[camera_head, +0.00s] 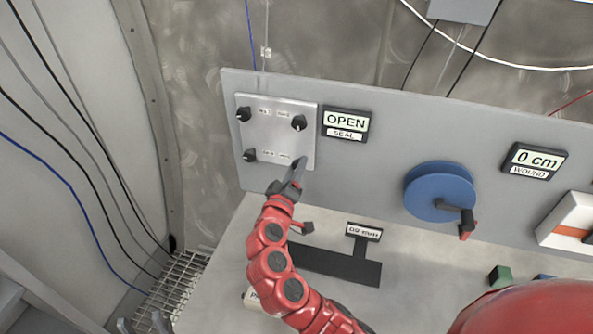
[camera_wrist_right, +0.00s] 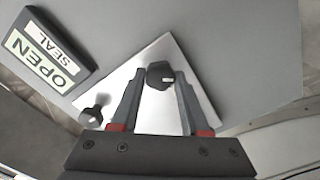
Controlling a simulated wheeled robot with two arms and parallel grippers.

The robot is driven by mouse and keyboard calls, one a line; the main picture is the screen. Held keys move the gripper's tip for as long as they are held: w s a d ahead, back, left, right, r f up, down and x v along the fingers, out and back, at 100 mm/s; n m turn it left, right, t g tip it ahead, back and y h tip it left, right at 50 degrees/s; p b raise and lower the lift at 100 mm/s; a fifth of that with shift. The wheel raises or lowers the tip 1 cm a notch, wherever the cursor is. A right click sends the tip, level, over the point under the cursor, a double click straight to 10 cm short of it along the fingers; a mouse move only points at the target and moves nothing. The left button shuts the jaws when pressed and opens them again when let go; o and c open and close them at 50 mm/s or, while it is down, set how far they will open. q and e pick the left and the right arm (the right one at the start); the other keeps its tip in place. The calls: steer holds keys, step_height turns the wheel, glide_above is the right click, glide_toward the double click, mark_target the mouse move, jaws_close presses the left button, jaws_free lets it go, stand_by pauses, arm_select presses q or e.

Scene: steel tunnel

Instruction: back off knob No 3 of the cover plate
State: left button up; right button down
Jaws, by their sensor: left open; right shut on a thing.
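The pale cover plate (camera_head: 277,131) is on the upright grey panel. Black knobs show at its upper left (camera_head: 243,114), upper right (camera_head: 299,122) and lower left (camera_head: 250,155). My right gripper (camera_head: 297,170) covers the lower right corner. In the right wrist view its two fingers are shut on a dark knob (camera_wrist_right: 160,75), the lower right one. The upper right knob (camera_wrist_right: 93,112) stands free beside the fingers. The small labels by the knobs are too blurred to read surely. My left gripper (camera_head: 142,325) is open and low at the left, partly cut off by the frame edge.
A display right of the plate reads OPEN, SEAL (camera_head: 345,124). A blue wheel with a crank (camera_head: 440,191) and a display reading 0 cm, WOUND (camera_head: 534,160) are further right. A black bracket-like shape (camera_head: 340,265) and a green block (camera_head: 500,276) are on the bench.

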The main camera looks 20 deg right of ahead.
steer(key=shift+f+n, duration=0.1)
steer(key=shift+n, duration=3.3)
steer(key=shift+c, duration=2)
jaws_free()
steer(key=shift+a, duration=0.1)
steer(key=b+v, duration=0.4)
steer(key=v, duration=1.3)
